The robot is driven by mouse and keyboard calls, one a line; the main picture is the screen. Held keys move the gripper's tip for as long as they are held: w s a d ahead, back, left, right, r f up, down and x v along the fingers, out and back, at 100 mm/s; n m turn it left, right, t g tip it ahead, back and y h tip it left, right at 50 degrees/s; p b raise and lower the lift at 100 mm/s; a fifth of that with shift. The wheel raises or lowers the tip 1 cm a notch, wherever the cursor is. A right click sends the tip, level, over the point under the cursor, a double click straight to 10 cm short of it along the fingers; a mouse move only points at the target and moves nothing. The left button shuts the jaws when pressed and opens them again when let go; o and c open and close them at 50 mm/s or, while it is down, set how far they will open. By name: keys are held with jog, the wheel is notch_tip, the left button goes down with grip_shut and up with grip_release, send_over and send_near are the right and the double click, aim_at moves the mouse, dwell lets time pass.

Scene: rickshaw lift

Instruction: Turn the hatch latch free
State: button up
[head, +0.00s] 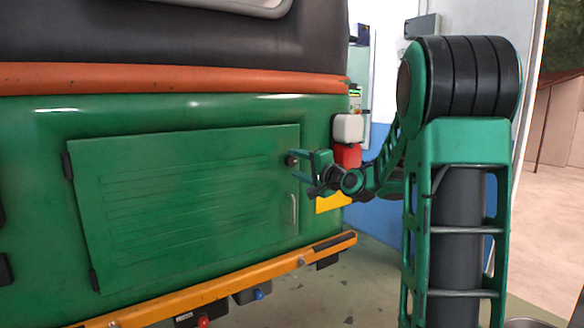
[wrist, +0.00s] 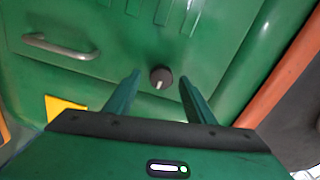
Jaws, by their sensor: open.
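The green hatch (head: 190,205) is closed on the back of the green rickshaw, with hinges on its left edge. The hatch latch is a small dark round knob with a light mark; it shows in the wrist view (wrist: 161,78) and in the head view (head: 292,160) near the hatch's upper right corner. My gripper (wrist: 158,82) is open, with its two green fingers on either side of the knob in the picture. In the head view my gripper (head: 302,163) is at the latch and partly covers the area around it. I cannot tell whether the fingers touch the knob.
A metal handle (wrist: 60,46) is on the hatch below the latch; it also shows in the head view (head: 294,209). White and red lamps (head: 348,128) sit close by my wrist. An orange bumper bar (head: 230,282) runs below the hatch. Open floor lies to the right.

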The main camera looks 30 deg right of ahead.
jog(key=s, duration=0.8)
jog(key=shift+s+d, duration=0.2)
jog(key=shift+s, duration=0.2)
jog(key=s+a+f+n+g, duration=0.3)
jog(key=s+f+g, duration=0.1)
jog(key=f, duration=0.3)
jog(key=s+a+f+n+g, duration=0.3)
jog(key=s+a+f+g, duration=0.15)
jog(key=f, duration=0.25)
jog(key=s+f+n+g, duration=0.1)
jog(key=s+f+g, duration=0.1)
jog(key=s, duration=0.7)
jog(key=s+a+f+n+g, duration=0.1)
jog(key=s+f+g, duration=0.2)
jog(key=s, duration=0.6)
jog(key=s+f+n+g, duration=0.1)
jog(key=s+f+g, duration=0.2)
jog(key=s, duration=0.6)
jog(key=shift+s+a+f+g, duration=0.15)
jog(key=shift+a+f+g, duration=0.05)
jog(key=shift+g, duration=0.65)
